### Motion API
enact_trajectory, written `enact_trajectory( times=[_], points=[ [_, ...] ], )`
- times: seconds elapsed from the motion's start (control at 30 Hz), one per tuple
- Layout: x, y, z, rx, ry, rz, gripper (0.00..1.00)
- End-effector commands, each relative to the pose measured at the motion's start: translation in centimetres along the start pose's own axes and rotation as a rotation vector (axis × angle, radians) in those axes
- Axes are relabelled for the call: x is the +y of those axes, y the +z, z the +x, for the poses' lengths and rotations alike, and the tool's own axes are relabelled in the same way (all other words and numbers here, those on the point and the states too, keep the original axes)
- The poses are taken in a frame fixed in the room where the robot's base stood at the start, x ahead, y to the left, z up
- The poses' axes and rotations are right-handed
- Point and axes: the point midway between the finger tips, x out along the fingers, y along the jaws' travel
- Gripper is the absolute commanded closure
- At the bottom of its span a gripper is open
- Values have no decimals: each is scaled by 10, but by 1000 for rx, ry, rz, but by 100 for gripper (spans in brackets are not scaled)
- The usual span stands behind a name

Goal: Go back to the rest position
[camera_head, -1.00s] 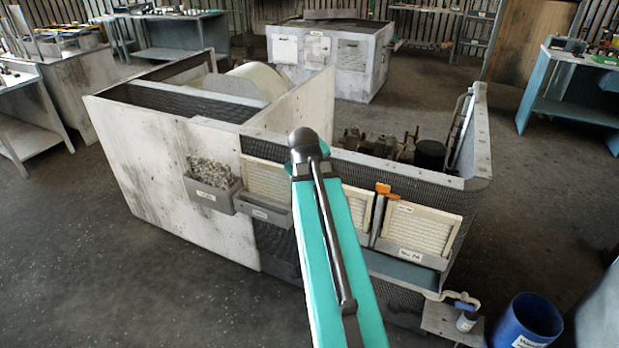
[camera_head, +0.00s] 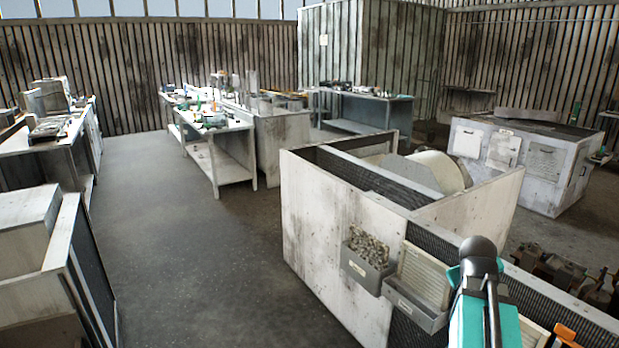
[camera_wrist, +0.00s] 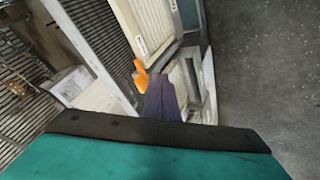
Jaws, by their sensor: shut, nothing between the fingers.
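My gripper (camera_wrist: 163,97) shows in the wrist view as a dark, narrow pair of fingers, shut and empty. It hangs beside an orange clip (camera_wrist: 140,76) at the edge of a pale filter panel (camera_wrist: 146,22). I cannot tell the exact gap between them. In the head view only my teal arm with its dark rounded joint shows, at the lower right in front of the blower housing (camera_head: 335,225); the gripper itself is out of that view. The orange clip also shows in the head view (camera_head: 565,333), at the bottom edge.
A grey bin of small parts (camera_head: 367,262) and another filter panel (camera_head: 425,272) are on the housing's front. A grey-white cabinet (camera_head: 522,158) stands behind right. A workbench (camera_head: 232,150) and a bench at left (camera_head: 50,150) flank open floor (camera_head: 190,240).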

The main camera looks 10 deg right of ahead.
Motion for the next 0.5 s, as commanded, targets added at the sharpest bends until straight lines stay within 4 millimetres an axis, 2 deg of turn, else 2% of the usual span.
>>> enact_trajectory(
  times=[0.23, 0.5],
  points=[
    [-64, 11, 37, -51, -73, -69, 100],
    [-140, 38, 77, -123, -157, -145, 100]
  ],
)
